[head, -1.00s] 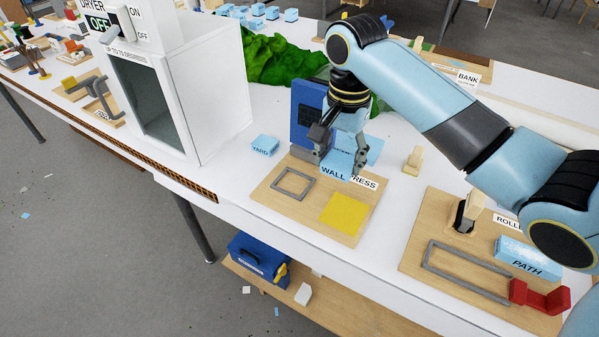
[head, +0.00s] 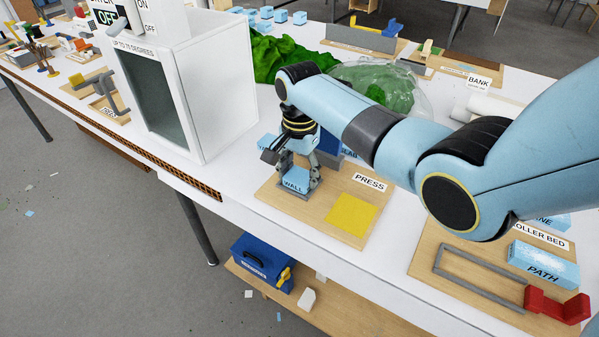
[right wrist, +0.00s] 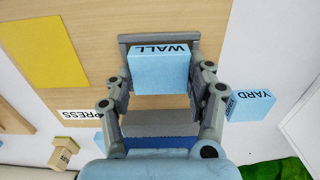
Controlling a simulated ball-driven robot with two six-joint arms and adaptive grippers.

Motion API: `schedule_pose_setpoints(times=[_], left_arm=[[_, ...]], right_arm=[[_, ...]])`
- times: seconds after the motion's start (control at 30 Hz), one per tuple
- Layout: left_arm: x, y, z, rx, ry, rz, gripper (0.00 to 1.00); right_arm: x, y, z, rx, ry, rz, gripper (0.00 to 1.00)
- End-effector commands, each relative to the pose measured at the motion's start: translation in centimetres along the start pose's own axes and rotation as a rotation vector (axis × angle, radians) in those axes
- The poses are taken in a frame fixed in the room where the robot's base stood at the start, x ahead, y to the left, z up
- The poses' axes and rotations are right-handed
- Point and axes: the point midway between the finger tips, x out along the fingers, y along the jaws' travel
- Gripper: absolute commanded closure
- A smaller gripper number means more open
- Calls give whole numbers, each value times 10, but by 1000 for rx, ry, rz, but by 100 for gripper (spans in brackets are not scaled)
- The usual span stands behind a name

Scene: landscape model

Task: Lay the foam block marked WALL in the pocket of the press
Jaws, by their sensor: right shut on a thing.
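The light blue foam block marked WALL (head: 294,184) is held between the fingers of my right gripper (head: 297,178). It also shows in the right wrist view (right wrist: 160,73), where the gripper (right wrist: 160,88) is shut on its sides. The block is over the pocket, a grey square frame (right wrist: 160,38) on the wooden board of the press (head: 320,222). The block and fingers hide much of the frame. I cannot tell whether the block touches the board or is just above it. My left gripper is not in view.
A yellow square (head: 351,214) and the PRESS label (head: 370,182) lie on the board. The block marked YARD (right wrist: 251,104) is beside the board. The white dryer (head: 205,80) stands left of it. A board with the PATH block (head: 543,263) is at the right.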

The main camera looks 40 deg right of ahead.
Motion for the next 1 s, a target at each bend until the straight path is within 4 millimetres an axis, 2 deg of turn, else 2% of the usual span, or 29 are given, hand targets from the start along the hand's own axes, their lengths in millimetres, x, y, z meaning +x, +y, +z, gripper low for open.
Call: schedule_pose_setpoints(times=[0.23, 0.27, 0.3, 0.43, 0.77, 0.87, 1.0], left_arm=[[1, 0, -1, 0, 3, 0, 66], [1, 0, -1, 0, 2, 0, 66], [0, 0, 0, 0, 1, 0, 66], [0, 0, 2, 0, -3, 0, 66], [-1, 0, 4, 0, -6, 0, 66], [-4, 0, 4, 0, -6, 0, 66], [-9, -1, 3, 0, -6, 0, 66]], right_arm=[[2, 0, 0, 0, 0, 0, 53], [2, 0, 0, 0, 0, 0, 44], [2, 0, 0, 0, 0, -1, 39], [2, 0, 0, 0, 0, -1, 22], [-3, 0, 0, 0, 0, -1, 22], [-16, -1, 0, 1, 2, -3, 22], [-46, -1, -1, 1, 3, -4, 22]])
